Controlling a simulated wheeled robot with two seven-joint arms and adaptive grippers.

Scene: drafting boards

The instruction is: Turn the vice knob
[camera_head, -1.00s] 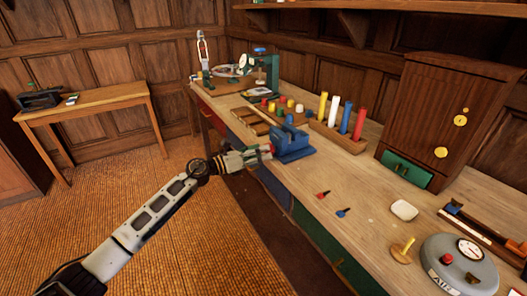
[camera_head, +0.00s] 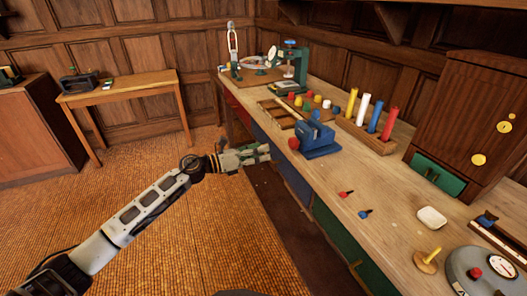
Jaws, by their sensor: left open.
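The blue vice (camera_head: 320,142) stands at the front edge of the long workbench. Its red knob (camera_head: 293,143) faces left, toward the aisle. My left gripper (camera_head: 266,152) is open and empty. It hangs in the air just left of the knob, with a visible gap between its fingertips and the knob. My right gripper is not in view.
A rack with coloured cylinders (camera_head: 370,134) and a board with small coloured pegs (camera_head: 308,108) stand behind the vice. A green press (camera_head: 292,62) is at the far end. Red and blue-handled small tools (camera_head: 346,194) lie nearer. The floor is clear.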

